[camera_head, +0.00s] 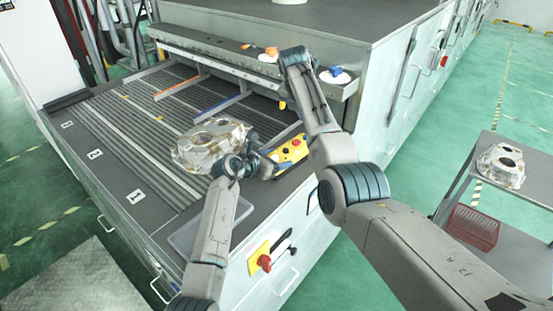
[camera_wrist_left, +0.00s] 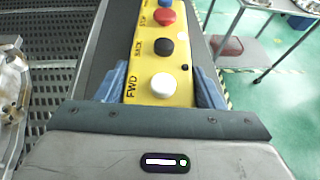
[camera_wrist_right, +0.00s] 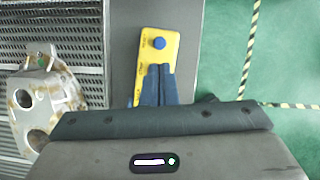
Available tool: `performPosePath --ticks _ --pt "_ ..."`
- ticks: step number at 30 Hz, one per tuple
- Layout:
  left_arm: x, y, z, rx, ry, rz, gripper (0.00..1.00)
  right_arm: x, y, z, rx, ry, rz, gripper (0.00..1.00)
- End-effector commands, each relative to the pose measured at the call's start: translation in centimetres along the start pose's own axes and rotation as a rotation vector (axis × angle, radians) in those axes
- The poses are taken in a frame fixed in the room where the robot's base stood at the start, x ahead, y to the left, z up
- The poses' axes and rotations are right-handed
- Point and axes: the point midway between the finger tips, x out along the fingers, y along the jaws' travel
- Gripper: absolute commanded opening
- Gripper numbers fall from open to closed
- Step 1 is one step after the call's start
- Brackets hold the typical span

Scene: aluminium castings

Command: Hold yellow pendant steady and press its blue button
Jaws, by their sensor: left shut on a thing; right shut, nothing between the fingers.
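The yellow pendant (camera_head: 292,151) lies at the right edge of the grey conveyor table, partly hidden by my arms. In the left wrist view its face (camera_wrist_left: 181,74) shows white, black and red buttons, with blue at the top edge. My left gripper (camera_head: 268,166) is shut on the pendant, one blue finger on each side. In the right wrist view the pendant's blue button (camera_wrist_right: 159,43) is uncovered. My right gripper (camera_wrist_right: 160,68) is shut and empty, its fingertips over the pendant just below the button in the picture. I cannot tell whether they touch it.
A metal casting (camera_head: 190,155) sits on the slatted conveyor (camera_head: 130,130) left of the pendant. The machine housing (camera_head: 280,30) stands behind. A cart (camera_head: 530,185) with another casting (camera_head: 500,165) and a red basket (camera_head: 470,228) stands at the right.

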Motion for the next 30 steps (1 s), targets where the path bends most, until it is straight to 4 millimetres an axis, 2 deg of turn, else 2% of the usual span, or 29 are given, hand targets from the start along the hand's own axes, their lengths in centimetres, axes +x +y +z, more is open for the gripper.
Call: performPosePath --ticks 5,8,20,30 --pt "0.0 0.0 -0.1 -0.001 0.001 0.000 0.24 0.1 0.0 0.1 0.055 0.001 0.013 0.00" --pt "0.0 0.0 -0.1 -0.001 0.001 0.000 0.24 0.3 0.0 0.2 0.168 0.004 0.038 0.00" --pt "0.0 0.0 -0.1 -0.001 0.001 0.000 0.24 1.0 0.2 1.2 0.961 0.098 0.205 0.00" --pt "0.0 0.0 -0.1 -0.001 0.001 0.000 0.24 1.0 0.1 2.2 1.649 0.285 0.310 0.00"
